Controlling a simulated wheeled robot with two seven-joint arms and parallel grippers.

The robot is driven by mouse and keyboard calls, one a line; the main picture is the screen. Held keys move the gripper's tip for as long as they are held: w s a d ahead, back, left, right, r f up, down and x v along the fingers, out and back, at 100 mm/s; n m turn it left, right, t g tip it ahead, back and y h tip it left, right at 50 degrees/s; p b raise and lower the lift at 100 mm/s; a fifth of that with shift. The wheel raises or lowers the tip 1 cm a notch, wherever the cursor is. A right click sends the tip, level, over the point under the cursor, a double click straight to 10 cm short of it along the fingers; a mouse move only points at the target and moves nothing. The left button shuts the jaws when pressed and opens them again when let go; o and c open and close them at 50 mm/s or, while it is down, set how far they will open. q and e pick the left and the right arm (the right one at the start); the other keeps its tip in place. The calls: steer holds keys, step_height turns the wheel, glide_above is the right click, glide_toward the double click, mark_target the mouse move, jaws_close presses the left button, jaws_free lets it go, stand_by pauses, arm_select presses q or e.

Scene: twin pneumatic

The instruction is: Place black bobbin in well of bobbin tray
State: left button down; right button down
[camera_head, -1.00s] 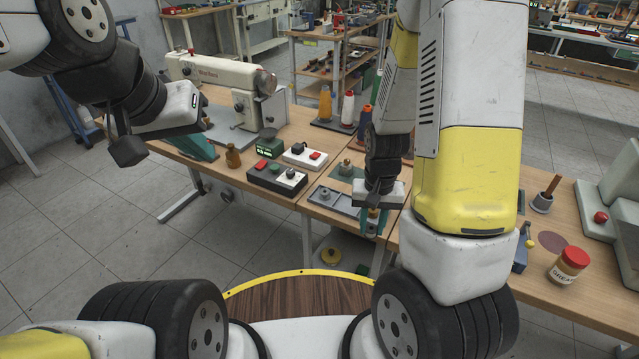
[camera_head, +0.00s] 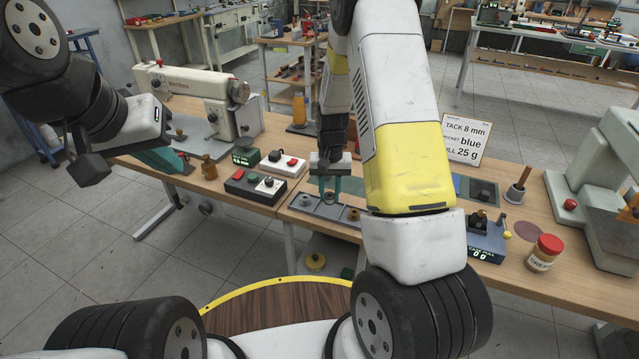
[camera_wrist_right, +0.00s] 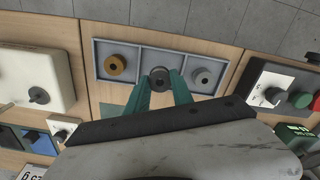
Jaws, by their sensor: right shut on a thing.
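The grey bobbin tray (camera_head: 317,212) lies on the table and has three wells in a row; it also shows in the right wrist view (camera_wrist_right: 183,42). A brown bobbin (camera_wrist_right: 115,65) sits in one end well and a grey bobbin (camera_wrist_right: 203,77) in the other. My right gripper (camera_wrist_right: 160,84) is shut on the black bobbin (camera_wrist_right: 160,76), its teal fingers on either side. The bobbin is over the middle well; its exact height above the floor is unclear. My left gripper (camera_head: 168,161) is at the left by the sewing machine, its fingers seen side-on.
A black button box (camera_head: 256,187) and a white switch box (camera_head: 283,163) stand left of the tray. A blue gauge box (camera_head: 487,240), a grease jar (camera_head: 545,253) and a sign (camera_head: 465,140) are on the right. The sewing machine (camera_head: 190,90) stands at the back left.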

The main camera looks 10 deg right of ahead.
steer(key=shift+w+f, duration=0.15)
steer(key=shift+f, duration=1.6)
steer(key=shift+f, duration=0.15)
steer(key=c, duration=1.4)
jaws_free()
step_height(320, 180, up, 12)
step_height(320, 180, up, 16)
steer(key=r+n+t+y, duration=0.1)
steer(key=t+y, duration=0.1)
steer(key=t, duration=0.1)
glide_above(329, 210)
steer(key=s+a, duration=0.1)
steer(key=s, duration=0.9)
steer(key=s+r+t, duration=0.1)
steer(key=s+r, duration=0.1)
steer(key=s, duration=0.2)
steer(key=s+a+r+n+t, duration=0.1)
steer(key=s+r, duration=0.1)
steer(key=s, duration=0.3)
steer(key=s+r+n+t, duration=0.1)
steer(key=s+r, duration=0.1)
steer(key=s, duration=0.3)
steer(key=shift+s+a+r, duration=0.15)
steer(key=shift+s, duration=0.05)
